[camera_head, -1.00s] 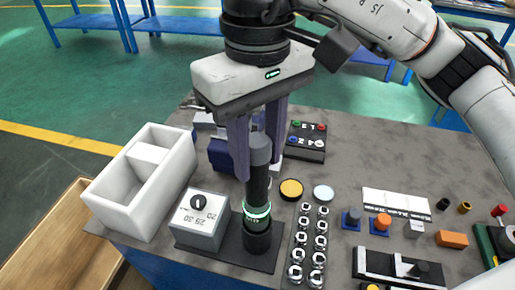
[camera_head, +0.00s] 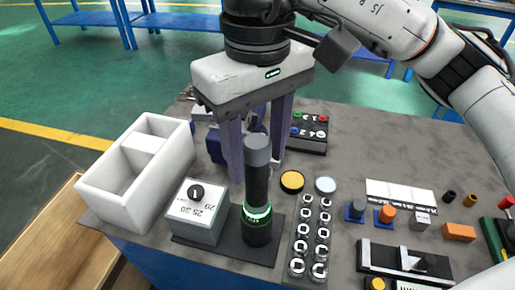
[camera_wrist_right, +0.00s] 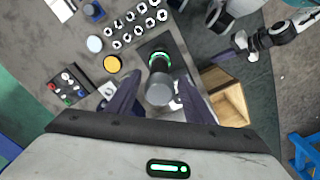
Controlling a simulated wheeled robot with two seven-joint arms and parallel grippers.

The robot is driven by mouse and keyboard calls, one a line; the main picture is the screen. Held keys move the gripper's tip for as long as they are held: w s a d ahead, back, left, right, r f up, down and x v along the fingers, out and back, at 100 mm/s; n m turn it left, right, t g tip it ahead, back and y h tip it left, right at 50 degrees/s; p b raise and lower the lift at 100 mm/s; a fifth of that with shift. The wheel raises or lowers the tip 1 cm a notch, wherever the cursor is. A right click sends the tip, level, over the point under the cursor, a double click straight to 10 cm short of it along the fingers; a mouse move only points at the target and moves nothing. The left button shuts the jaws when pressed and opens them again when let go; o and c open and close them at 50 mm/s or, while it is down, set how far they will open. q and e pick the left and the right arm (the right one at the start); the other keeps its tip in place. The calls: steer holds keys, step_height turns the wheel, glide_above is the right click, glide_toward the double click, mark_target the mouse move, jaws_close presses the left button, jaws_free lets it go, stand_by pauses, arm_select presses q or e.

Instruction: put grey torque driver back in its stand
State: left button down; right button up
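The grey-topped torque driver (camera_head: 257,179) with a dark shaft and a glowing green ring stands upright. Its lower end is in the black cup of its stand (camera_head: 262,252), a dark plate beside the dial box (camera_head: 199,212). My right gripper (camera_head: 258,168) is open, its two purple-grey fingers apart, just behind the driver's upper part in the head view. In the right wrist view, the driver (camera_wrist_right: 160,88) shows between the spread fingers (camera_wrist_right: 158,90), with gaps on both sides. The driver's tip is hidden in the cup.
A white two-part bin (camera_head: 140,180) stands to the left of the stand. A rack of sockets (camera_head: 309,240) lies close on the right, with yellow (camera_head: 292,181) and pale discs behind it. Small blocks and a black fixture (camera_head: 405,262) fill the right side.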

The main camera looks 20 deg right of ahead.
mark_target(257, 142)
steer(key=shift+o, duration=0.4)
steer(key=shift+f, duration=0.1)
steer(key=shift+r+p, duration=1.25)
steer(key=shift+r, duration=0.4)
steer(key=shift+r+p, duration=0.55)
steer(key=shift+r, duration=0.35)
